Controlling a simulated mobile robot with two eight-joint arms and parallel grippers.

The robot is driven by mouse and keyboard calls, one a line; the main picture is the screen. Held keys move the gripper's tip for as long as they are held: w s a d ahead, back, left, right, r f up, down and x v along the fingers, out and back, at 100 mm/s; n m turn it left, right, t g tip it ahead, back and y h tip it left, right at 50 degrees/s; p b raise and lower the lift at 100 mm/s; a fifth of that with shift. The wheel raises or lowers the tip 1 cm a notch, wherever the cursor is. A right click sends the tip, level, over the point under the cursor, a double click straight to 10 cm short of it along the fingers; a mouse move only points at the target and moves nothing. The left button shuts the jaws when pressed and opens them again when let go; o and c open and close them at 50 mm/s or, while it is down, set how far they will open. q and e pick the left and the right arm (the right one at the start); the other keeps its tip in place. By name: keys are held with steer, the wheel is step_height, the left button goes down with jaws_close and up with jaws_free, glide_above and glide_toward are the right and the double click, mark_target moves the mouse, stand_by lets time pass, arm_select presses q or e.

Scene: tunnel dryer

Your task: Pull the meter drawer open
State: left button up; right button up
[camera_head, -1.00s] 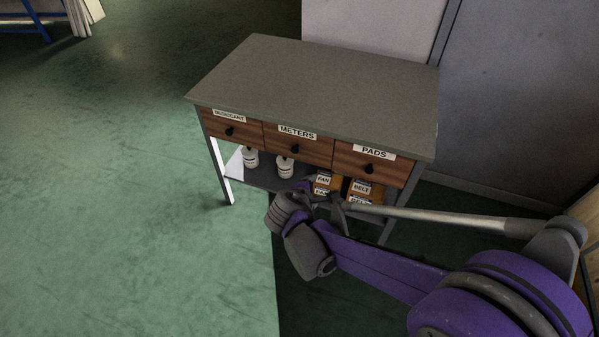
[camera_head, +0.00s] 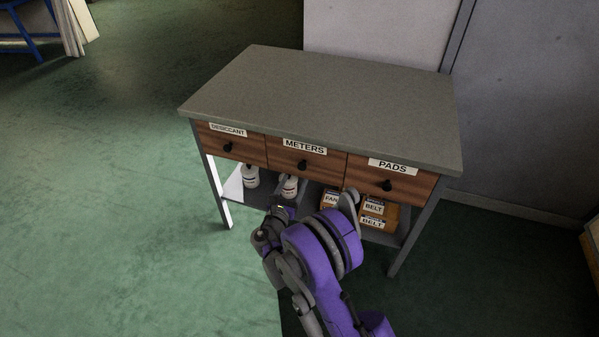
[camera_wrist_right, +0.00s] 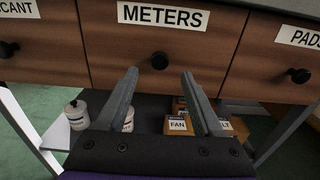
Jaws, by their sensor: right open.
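The meter drawer (camera_head: 322,160) is the middle of three wooden drawers under a grey tabletop and is shut. It carries a METERS label (camera_head: 304,147) and a round dark knob (camera_head: 302,165). In the right wrist view the knob (camera_wrist_right: 159,61) sits above and between my right gripper's fingertips (camera_wrist_right: 159,74). The two fingers are spread apart with nothing between them, and do not appear to touch the knob. In the head view my right arm reaches up below the drawer, the gripper (camera_head: 287,188) being small and partly hidden. My left gripper is not seen.
The desiccant drawer (camera_head: 248,146) and pads drawer (camera_head: 412,185) flank it, both shut. The lower shelf holds white bottles (camera_head: 250,177) and labelled boxes (camera_head: 375,212). A table leg (camera_head: 410,240) stands at right. Green floor lies open to the left.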

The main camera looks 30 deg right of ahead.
mark_target(301, 167)
steer(key=x, duration=0.6)
steer(key=shift+w+d, duration=0.1)
steer(key=shift+w, duration=0.05)
steer(key=shift+c, duration=0.3)
jaws_close()
stand_by(1.0)
